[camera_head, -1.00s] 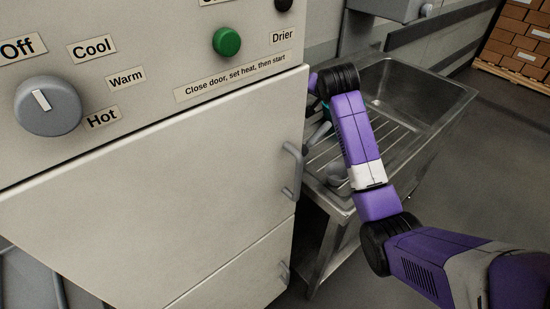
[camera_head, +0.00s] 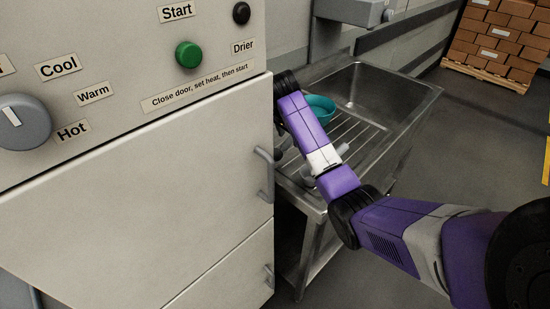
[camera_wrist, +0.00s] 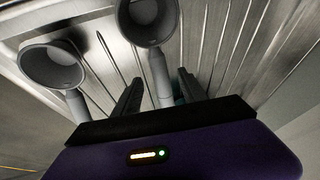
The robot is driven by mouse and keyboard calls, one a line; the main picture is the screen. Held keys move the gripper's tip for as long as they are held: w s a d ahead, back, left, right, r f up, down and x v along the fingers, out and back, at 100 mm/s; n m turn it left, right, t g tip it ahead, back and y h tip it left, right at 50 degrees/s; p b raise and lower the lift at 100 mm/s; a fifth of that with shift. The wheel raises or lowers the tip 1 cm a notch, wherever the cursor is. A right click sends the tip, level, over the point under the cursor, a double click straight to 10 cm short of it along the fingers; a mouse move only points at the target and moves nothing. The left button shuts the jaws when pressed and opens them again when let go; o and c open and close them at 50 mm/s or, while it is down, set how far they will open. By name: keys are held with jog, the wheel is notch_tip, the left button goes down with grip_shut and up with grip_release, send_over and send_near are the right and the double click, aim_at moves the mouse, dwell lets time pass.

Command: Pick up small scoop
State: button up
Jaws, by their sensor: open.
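Two grey scoops with round bowls and straight handles lie on the ribbed metal drainboard. In the wrist view, one scoop (camera_wrist: 50,66) is at the left and the other scoop (camera_wrist: 150,22) is at the top middle, cut by the frame edge. I cannot tell for sure which is the small one. My gripper (camera_wrist: 160,90) is open, and the top-middle scoop's handle shows between its two dark fingers; contact cannot be told. The left scoop's handle runs down outside the left finger. In the head view, my gripper is hidden, and a grey scoop bowl (camera_head: 308,178) shows beside my arm.
A teal bowl (camera_head: 321,107) stands on the drainboard behind my arm. The sink basin (camera_head: 375,90) is empty at the back right. The drier (camera_head: 150,190), with its door handle (camera_head: 265,172), stands close on the left. Stacked boxes (camera_head: 500,40) are far right.

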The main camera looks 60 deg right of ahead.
aim_at(290, 139)
jog(key=x, duration=0.4)
jog(key=shift+d+p, duration=0.1)
jog(key=shift+p, duration=0.25)
jog(key=shift+c, duration=0.4)
grip_shut()
